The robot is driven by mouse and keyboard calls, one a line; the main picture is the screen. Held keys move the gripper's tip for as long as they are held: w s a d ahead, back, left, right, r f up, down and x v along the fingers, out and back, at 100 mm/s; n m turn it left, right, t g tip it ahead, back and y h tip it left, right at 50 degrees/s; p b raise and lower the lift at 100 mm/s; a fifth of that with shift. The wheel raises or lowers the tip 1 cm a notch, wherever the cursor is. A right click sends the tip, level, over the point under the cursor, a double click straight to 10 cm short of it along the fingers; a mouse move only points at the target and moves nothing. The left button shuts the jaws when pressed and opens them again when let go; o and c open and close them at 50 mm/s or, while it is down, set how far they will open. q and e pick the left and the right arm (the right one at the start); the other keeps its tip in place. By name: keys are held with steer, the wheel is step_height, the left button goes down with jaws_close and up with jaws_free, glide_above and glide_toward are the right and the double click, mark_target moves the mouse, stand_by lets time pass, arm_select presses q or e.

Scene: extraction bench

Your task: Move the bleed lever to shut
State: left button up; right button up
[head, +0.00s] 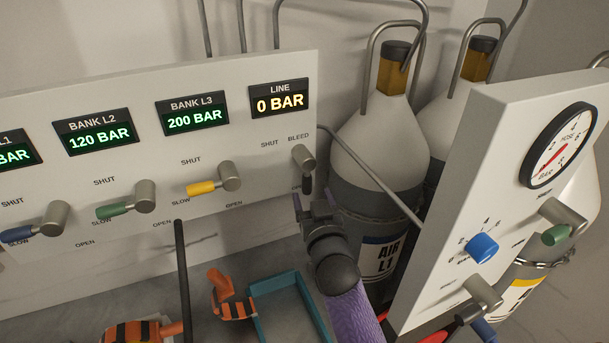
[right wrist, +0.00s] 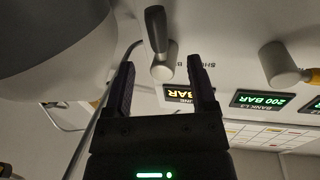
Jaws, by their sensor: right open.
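The bleed lever (head: 304,159) is a grey metal hub with a short black handle, on the right end of the white bank panel. Its handle points down, away from the SHUT mark to its upper left. My right gripper (head: 314,208) is just below the handle in the head view; its fingers are mostly hidden there. In the right wrist view the right gripper (right wrist: 161,62) is open and empty, with the bleed lever (right wrist: 157,30) ahead, framed between its fingers; I cannot tell whether they touch. My left gripper is not in view.
The line display (head: 280,99) reads 0 BAR. Other levers, such as the yellow-handled one (head: 203,187), stand out to the left. An air cylinder (head: 378,150) and a tilted gauge panel (head: 470,200) stand at right. A teal tray (head: 262,318) and orange-black objects (head: 232,306) lie below.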

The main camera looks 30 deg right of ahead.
mark_target(308, 185)
steer(key=b+x, duration=0.1)
steer(key=x, duration=0.4)
steer(key=shift+w+d+f, duration=0.1)
steer(key=shift+w+f, duration=0.1)
steer(key=shift+w, duration=0.1)
steer(key=shift+w+d+r, duration=0.1)
steer(key=shift+w+d, duration=0.05)
steer(key=shift+w, duration=0.25)
jaws_close()
stand_by(0.6)
